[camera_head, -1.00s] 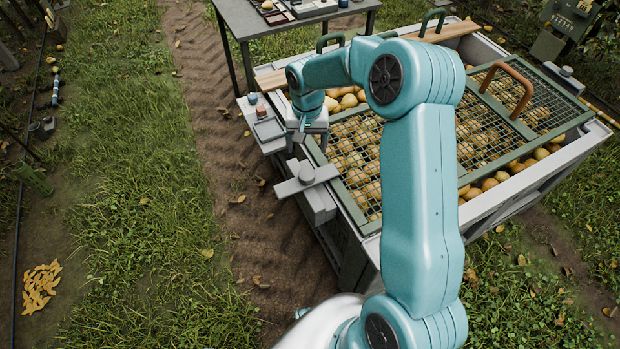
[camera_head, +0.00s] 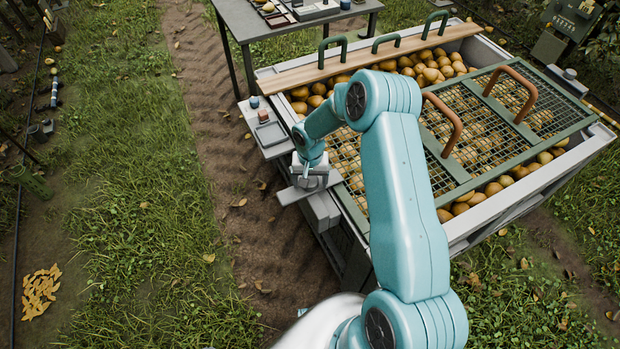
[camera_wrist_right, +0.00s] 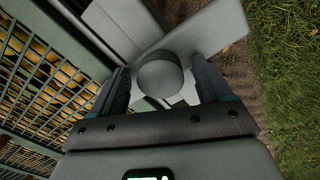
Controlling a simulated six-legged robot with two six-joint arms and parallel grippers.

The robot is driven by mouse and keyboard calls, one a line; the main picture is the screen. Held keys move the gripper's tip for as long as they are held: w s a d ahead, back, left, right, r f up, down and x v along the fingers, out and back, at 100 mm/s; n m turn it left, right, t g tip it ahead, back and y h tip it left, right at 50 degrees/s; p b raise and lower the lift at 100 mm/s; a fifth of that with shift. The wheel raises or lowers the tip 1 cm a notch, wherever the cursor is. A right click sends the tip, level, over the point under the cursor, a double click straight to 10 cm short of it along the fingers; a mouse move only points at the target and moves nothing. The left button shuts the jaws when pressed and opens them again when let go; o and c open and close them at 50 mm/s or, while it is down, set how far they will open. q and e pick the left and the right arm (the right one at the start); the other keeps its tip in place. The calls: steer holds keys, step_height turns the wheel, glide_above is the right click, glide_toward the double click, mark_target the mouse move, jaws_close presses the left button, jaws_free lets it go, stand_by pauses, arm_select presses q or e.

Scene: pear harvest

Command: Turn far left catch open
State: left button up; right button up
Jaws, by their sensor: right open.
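In the right wrist view the knob (camera_wrist_right: 160,76) stands between the fingers of my right gripper (camera_wrist_right: 163,84), and the bar (camera_wrist_right: 216,30) slants up to the right. My right gripper is open, one finger on each side of the knob. I cannot tell whether the fingers touch it. In the head view my right gripper (camera_head: 311,172) hides the knob. My left gripper is not in view.
A green mesh lid (camera_head: 467,187) with brown handles covers much of the bin. Pears (camera_head: 428,70) lie beyond it, below a wooden board (camera_head: 345,67). A grey side shelf (camera_head: 268,134) holds small items. A table (camera_head: 298,27) stands behind. Grass lies left.

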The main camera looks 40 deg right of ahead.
jaws_close()
steer(key=shift+f+m+b, duration=0.2)
steer(key=shift+m+b, duration=0.2)
steer(key=shift+b, duration=0.35)
steer(key=m+b, duration=0.7)
steer(key=b, duration=0.2)
steer(key=shift+w, duration=0.1)
steer(key=m+b, duration=0.3)
steer(key=m, duration=0.2)
steer(key=shift+b, duration=0.35)
steer(key=m+b, duration=0.2)
steer(key=m, duration=0.2)
steer(key=shift+d+r+m, duration=0.1)
steer(key=shift+r+m, duration=0.05)
steer(key=shift+m, duration=0.55)
jaws_free()
